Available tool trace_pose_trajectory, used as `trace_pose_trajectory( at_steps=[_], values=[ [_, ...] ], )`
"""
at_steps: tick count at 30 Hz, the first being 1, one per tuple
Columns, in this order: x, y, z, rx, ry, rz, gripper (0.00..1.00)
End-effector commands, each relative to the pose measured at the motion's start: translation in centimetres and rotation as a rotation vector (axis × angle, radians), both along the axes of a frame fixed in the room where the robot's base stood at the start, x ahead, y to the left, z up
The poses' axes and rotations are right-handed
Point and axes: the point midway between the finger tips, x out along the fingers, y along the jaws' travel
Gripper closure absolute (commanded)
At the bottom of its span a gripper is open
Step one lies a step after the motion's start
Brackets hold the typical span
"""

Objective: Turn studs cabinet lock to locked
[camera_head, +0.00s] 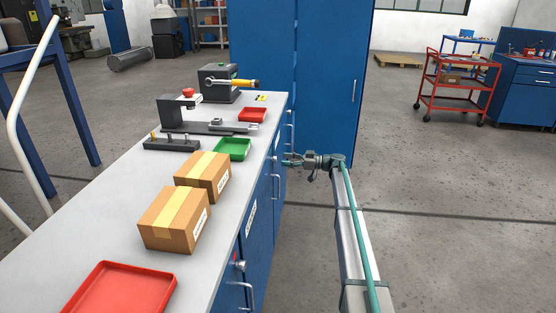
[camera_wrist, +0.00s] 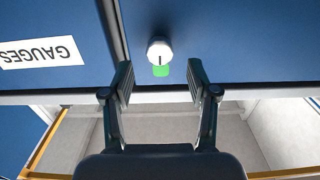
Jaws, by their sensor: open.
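A round white lock knob (camera_wrist: 160,50) with a dark upright line sits on a blue cabinet front in the wrist view. A green mark (camera_wrist: 161,70) shows just below it. The knob is right of the door seam; an upside-down GAUGES label (camera_wrist: 40,53) is on the panel left of it. No studs label is readable. My gripper (camera_wrist: 160,84) is open and empty, its fingers either side of the knob's line and apart from it. In the head view, my gripper (camera_head: 288,161) is beside the bench's blue front, near a small knob (camera_head: 276,160).
A nearer knob (camera_head: 240,266) has a red mark above it. The grey bench top (camera_head: 110,228) holds two boxes (camera_head: 174,219), red and green trays, and tools. A tall blue cabinet (camera_head: 325,80) stands beyond my gripper.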

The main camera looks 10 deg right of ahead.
Motion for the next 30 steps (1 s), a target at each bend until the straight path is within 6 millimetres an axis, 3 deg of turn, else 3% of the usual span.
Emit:
trace_pose_trajectory(
  at_steps=[3, 9, 20, 30],
  values=[
    [0.5, 1.9, 0.0, 0.000, 0.001, 0.002, 0.41],
    [1.1, 3.7, 0.0, 0.000, 0.001, 0.001, 0.41],
    [1.3, 4.2, 0.0, 0.000, 0.001, 0.000, 0.41],
    [1.3, 4.1, 0.0, -0.001, 0.001, 0.000, 0.95]
  ],
)
